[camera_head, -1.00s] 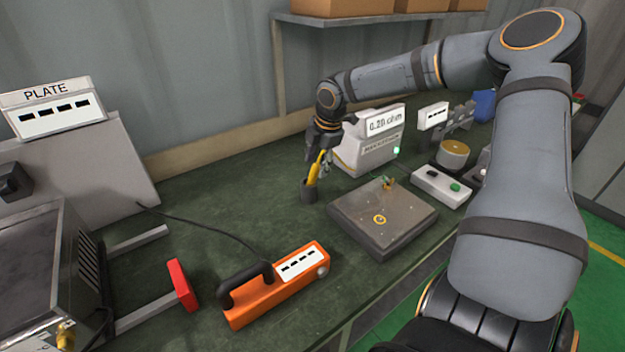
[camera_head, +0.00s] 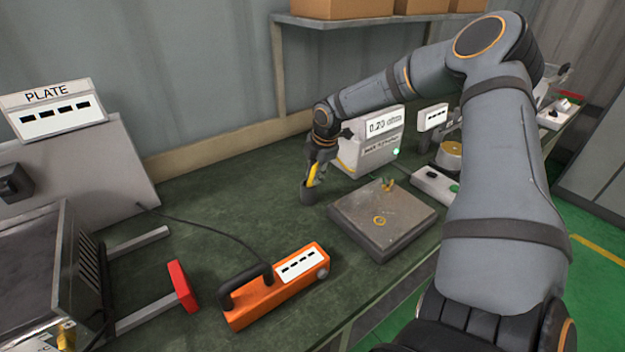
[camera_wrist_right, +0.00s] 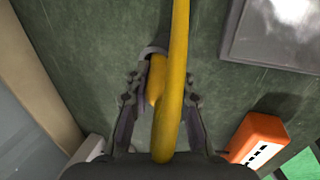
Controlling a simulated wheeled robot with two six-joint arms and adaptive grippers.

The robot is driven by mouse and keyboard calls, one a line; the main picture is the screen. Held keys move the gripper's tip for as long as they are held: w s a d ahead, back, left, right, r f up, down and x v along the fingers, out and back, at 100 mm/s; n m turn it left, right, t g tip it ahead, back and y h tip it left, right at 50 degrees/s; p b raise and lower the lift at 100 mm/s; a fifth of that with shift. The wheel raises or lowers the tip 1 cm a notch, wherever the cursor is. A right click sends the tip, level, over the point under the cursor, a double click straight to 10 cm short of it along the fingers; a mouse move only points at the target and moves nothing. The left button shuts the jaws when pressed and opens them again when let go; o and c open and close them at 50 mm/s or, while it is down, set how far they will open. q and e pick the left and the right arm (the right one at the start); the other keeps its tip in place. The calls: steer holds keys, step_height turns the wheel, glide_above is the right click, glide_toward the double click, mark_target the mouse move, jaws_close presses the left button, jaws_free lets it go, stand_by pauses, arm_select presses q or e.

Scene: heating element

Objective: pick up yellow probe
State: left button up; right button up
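The yellow probe (camera_head: 313,174) stands a little tilted in a small dark round holder (camera_head: 308,193) on the green bench. My right gripper (camera_head: 318,165) is down at the probe from above and partly hides it. In the right wrist view the yellow probe (camera_wrist_right: 166,125) lies between the two fingers of my right gripper (camera_wrist_right: 163,88). The fingers are apart, one on each side, with a visible gap at least on the left side. The holder's rim (camera_wrist_right: 152,52) shows beyond the fingertips. My left gripper is not in view.
A grey square plate (camera_head: 385,215) lies right of the holder. A white ohm meter (camera_head: 365,155) stands behind. An orange handled device (camera_head: 290,283) with a cable sits in front. Bare green bench lies left of the holder.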

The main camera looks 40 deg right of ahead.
jaws_close()
steer(key=shift+r, duration=0.1)
